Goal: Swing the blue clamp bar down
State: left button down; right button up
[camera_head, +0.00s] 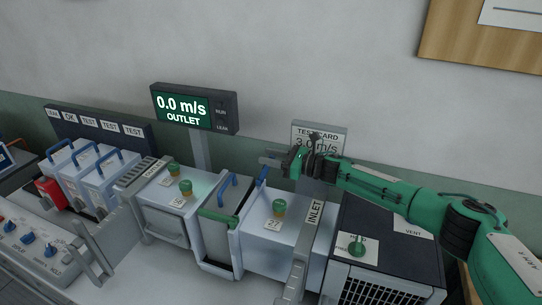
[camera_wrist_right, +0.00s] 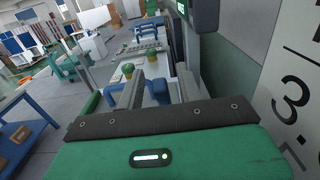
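A blue clamp bar (camera_head: 262,176) stands raised at the back of the white box beside the inlet. Another blue bar (camera_head: 227,190), bent like a handle, is on the open-fronted section to its left. My right gripper (camera_head: 270,158) is just above and behind the raised bar, reaching in from the right. In the right wrist view its two grey fingers (camera_wrist_right: 160,88) are apart, with a blue bar (camera_wrist_right: 158,92) showing between and beyond them. I cannot tell whether either finger touches it. My left gripper is not in view.
The outlet display (camera_head: 194,107) reads 0.0 m/s. A test card (camera_head: 319,136) stands behind my right wrist. The inlet plate (camera_head: 314,213) and a dark vented unit (camera_head: 385,250) are on the right.

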jog(key=shift+c, duration=0.5)
grip_shut()
jog(key=shift+r, duration=0.1)
